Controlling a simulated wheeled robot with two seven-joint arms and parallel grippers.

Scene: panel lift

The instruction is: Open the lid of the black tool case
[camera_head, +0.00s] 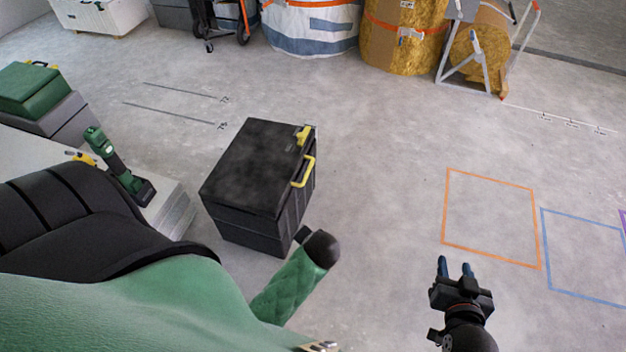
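The black tool case (232,212) stands upright on the floor left of the picture's middle. Its lid (258,165) lies flat and closed on top. A yellow handle (309,170) sits on the right side, and a yellow latch piece (304,134) is at the lid's far right corner. My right gripper (455,265) is at the lower right, its two blue fingers apart with nothing between them. It is well away from the case, to the right and nearer to me. My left gripper cannot be made out.
A large green and black form fills the lower left and hides the floor there. A green tool (112,160) stands on a pale platform left of the case. An orange floor square (446,205) lies right. Wrapped bundles (310,25) stand at the back. The floor between is clear.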

